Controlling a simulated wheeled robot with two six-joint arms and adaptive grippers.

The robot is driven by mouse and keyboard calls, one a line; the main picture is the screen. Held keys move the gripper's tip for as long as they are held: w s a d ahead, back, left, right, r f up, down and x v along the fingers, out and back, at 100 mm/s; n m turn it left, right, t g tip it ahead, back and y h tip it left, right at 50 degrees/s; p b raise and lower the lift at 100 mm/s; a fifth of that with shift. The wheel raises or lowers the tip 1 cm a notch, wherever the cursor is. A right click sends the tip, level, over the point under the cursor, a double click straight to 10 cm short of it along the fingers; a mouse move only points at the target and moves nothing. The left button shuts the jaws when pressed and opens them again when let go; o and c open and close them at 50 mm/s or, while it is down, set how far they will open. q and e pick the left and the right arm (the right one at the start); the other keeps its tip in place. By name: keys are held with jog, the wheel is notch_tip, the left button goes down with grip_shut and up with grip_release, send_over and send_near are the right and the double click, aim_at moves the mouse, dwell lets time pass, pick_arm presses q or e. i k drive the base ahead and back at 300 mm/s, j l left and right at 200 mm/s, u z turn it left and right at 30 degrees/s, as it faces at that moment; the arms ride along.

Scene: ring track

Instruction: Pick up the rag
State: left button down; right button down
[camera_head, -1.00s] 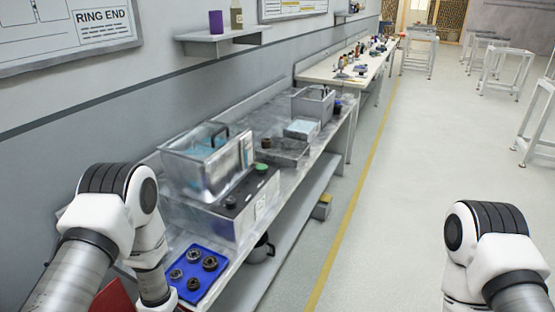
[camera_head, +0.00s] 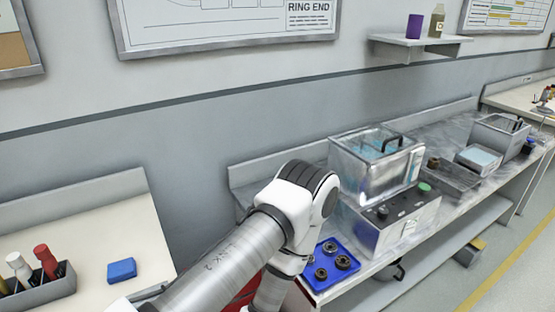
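No piece is plainly a rag. A small blue block-like piece, perhaps a folded cloth or sponge (camera_head: 122,270), lies flat on the pale table at lower left. A light-blue flat piece (camera_head: 479,157) sits in or on a grey box on the metal bench at right; I cannot tell whether it is cloth. My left arm crosses the lower middle, between the two benches, and its gripper is out of view. My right arm and gripper are not in view.
A grey bin of bottles (camera_head: 38,292) stands left of the blue piece on the pale table (camera_head: 95,235). A blue tray with several dark rings (camera_head: 330,263) lies beside my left arm. A clear-walled tank (camera_head: 375,165) stands behind it. Bare tabletop surrounds the blue piece.

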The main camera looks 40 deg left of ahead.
aim_at(124, 269)
jog(key=l+u, duration=0.1)
jog(key=u, duration=0.35)
jog(key=i+l+u, duration=0.1)
jog(key=u, duration=0.35)
jog(key=l+u, duration=0.15)
jog(key=u, duration=0.3)
jog(key=l+u, duration=0.15)
jog(key=u, duration=0.3)
jog(key=i, duration=0.05)
